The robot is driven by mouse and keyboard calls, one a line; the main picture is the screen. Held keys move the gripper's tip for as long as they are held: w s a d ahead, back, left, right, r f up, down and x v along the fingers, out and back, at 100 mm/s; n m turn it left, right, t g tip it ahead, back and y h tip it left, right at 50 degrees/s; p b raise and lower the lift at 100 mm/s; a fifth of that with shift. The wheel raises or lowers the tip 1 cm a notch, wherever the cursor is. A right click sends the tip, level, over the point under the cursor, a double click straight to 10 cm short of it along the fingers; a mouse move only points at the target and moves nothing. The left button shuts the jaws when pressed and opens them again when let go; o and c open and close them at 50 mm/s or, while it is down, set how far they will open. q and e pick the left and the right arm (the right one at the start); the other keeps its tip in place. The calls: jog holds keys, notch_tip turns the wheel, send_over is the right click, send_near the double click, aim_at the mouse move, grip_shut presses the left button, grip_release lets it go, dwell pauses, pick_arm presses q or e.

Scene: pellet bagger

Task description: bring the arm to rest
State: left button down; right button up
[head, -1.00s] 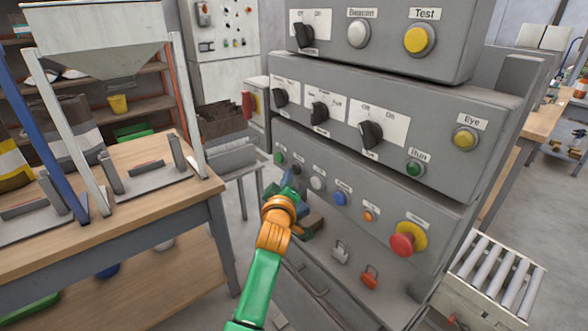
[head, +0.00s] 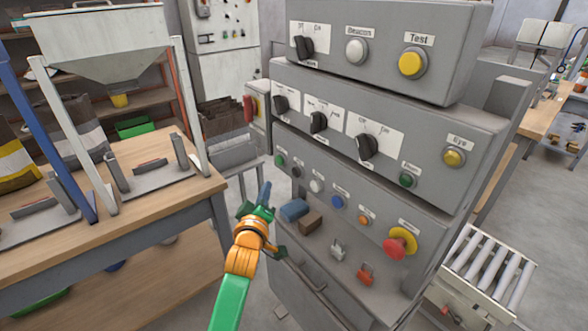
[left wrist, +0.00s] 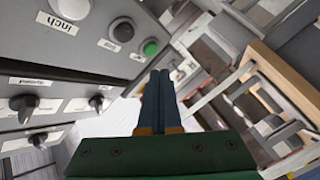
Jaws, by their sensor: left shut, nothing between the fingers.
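My left arm comes in from the bottom of the head view, green and orange. Its gripper (head: 265,192) is in front of the left side of the grey control panel (head: 330,160), apart from it. In the left wrist view the two dark blue fingers (left wrist: 158,95) lie together, shut with nothing between them. The panel's green button (left wrist: 150,47) and a dark button (left wrist: 122,30) show beyond the fingers at upper left. My right gripper is not in the views.
A red stop button (head: 398,247) sticks out of the panel's lower right. A wooden table (head: 130,215) stands left, a roller conveyor (head: 485,272) right. Open floor lies between table and panel.

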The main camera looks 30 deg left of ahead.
pick_arm(q)
jog(key=s+d+f+m+g+h, duration=0.2)
jog(key=s+d+f+m, duration=0.1)
jog(key=f, duration=0.7)
jog(key=s+d+f+m+g+h, duration=0.1)
jog(key=s+d+f+m+g, duration=0.15)
jog(key=f, duration=0.65)
jog(key=s+d+f+m+g+h, duration=0.2)
jog(key=s+d+f+m, duration=0.15)
jog(key=f, duration=0.65)
jog(key=s+d+f+m+g, duration=0.1)
jog(key=s+f, duration=0.4)
jog(key=s, duration=0.6)
jog(key=s+d+f+m+g+h, duration=0.1)
jog(key=s+f+m+g, duration=0.3)
jog(key=s, duration=0.6)
jog(key=s+d+f+m+g, duration=0.3)
jog(key=s+f, duration=0.4)
jog(key=s, duration=0.4)
jog(key=shift+s+h, duration=0.3)
jog(key=shift+h, duration=0.1)
jog(key=shift+f, duration=0.1)
